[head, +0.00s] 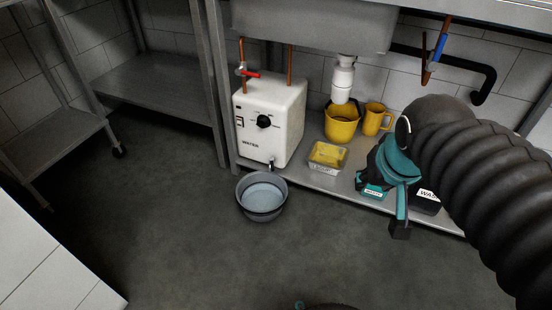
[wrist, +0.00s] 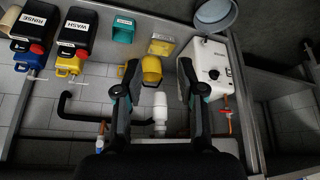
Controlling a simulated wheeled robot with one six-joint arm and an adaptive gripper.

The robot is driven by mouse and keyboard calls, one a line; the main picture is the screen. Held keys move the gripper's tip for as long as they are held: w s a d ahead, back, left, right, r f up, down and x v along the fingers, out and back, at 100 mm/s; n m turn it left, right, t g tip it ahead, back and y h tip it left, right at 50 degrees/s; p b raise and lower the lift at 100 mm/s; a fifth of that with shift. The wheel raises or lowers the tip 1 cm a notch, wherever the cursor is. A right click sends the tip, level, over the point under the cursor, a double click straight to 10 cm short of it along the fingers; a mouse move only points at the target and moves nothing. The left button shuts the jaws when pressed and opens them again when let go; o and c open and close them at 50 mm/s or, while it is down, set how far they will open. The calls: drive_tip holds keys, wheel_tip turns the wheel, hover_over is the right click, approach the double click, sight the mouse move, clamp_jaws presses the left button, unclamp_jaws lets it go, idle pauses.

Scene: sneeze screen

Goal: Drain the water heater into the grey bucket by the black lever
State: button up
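The white water heater (head: 265,125) stands on the shelf under the sink, with a black round dial on its front. It also shows in the wrist view (wrist: 211,75). A small drain tap (head: 271,164) sticks out at its lower front; its lever is too small to make out clearly. The grey bucket (head: 262,205) stands on the floor in front, below the tap. Its inside looks pale blue-grey; I cannot tell whether that is water. My gripper (wrist: 158,68) is open and empty, to the right of the heater in the head view and apart from it.
A red-handled valve (head: 249,73) sits on a copper pipe above the heater. A yellow bucket (head: 341,125), a yellow jug (head: 376,119) and a tray with yellow contents (head: 327,158) stand right of it. The floor (head: 180,220) left of the grey bucket is clear.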

drive_tip(key=w+a, duration=0.2)
drive_tip(key=w, duration=0.6)
drive_tip(key=w+a, duration=0.2)
drive_tip(key=w, duration=0.6)
drive_tip(key=n+h+p, duration=0.1)
drive_tip(key=n+p, duration=0.1)
hover_over(272, 164)
drive_tip(key=s+a, duration=0.2)
drive_tip(key=s, duration=0.4)
wheel_tip(272, 164, down, 29)
drive_tip(key=shift+g, duration=0.3)
drive_tip(key=x, duration=1.4)
drive_tip(key=shift+s+d+f, duration=0.1)
drive_tip(key=shift+d+f, duration=0.05)
drive_tip(key=shift+f, duration=0.1)
clamp_jaws()
